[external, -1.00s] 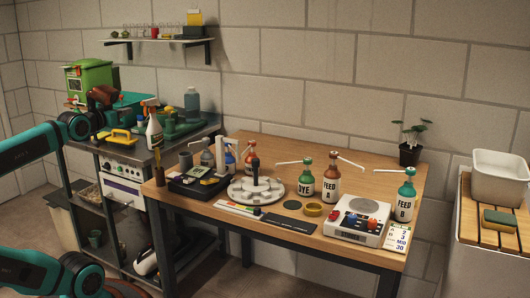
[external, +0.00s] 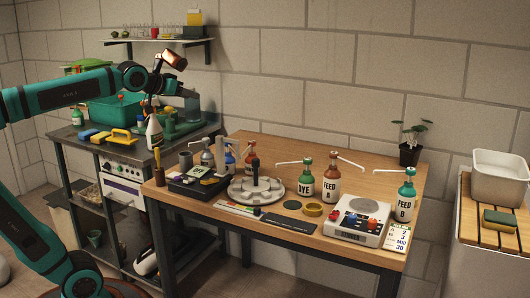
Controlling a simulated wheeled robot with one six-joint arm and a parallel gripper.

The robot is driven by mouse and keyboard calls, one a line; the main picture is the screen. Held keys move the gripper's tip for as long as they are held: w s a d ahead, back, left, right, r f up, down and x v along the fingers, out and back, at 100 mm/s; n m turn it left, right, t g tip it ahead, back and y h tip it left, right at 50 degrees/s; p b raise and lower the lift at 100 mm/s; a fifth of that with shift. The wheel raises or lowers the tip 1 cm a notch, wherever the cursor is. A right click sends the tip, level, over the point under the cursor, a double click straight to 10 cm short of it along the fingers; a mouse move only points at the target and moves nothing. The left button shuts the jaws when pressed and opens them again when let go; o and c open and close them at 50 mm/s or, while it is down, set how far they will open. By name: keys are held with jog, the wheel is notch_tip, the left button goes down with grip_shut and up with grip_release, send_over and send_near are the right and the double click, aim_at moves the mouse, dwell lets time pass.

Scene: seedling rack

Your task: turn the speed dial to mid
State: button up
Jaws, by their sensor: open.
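A white device (external: 356,232) with a round grey top plate (external: 364,206) stands at the right front of the wooden table. Small red and blue knobs (external: 348,219) show on its front. I cannot tell which one is the speed dial, and its marks are too small to read. My gripper (external: 176,60) is raised at the upper left, over the dark metal bench and in front of the wall shelf. It is far to the left of the device and touches nothing that I can see. Its fingers are small and dark, and it appears empty.
Pump bottles labelled DYE (external: 306,180), FEED A (external: 331,178) and FEED B (external: 406,198) stand near the device. A grey round carousel (external: 257,190) and a black box (external: 197,186) are further left. A printed card (external: 397,239) lies right of the device.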

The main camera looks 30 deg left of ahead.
jog(key=w+d+m+g, duration=0.1)
jog(key=w+d+g, duration=0.2)
jog(key=d, duration=1.1)
jog(key=m+g+y, duration=0.2)
jog(key=g, duration=0.3)
send_over(352, 216)
jog(key=s+a, duration=0.3)
jog(key=s, duration=0.3)
notch_tip(352, 216, down, 9)
jog(key=x, duration=1.7)
jog(key=shift+a+f, duration=0.1)
jog(key=shift+a, duration=0.25)
grip_shut()
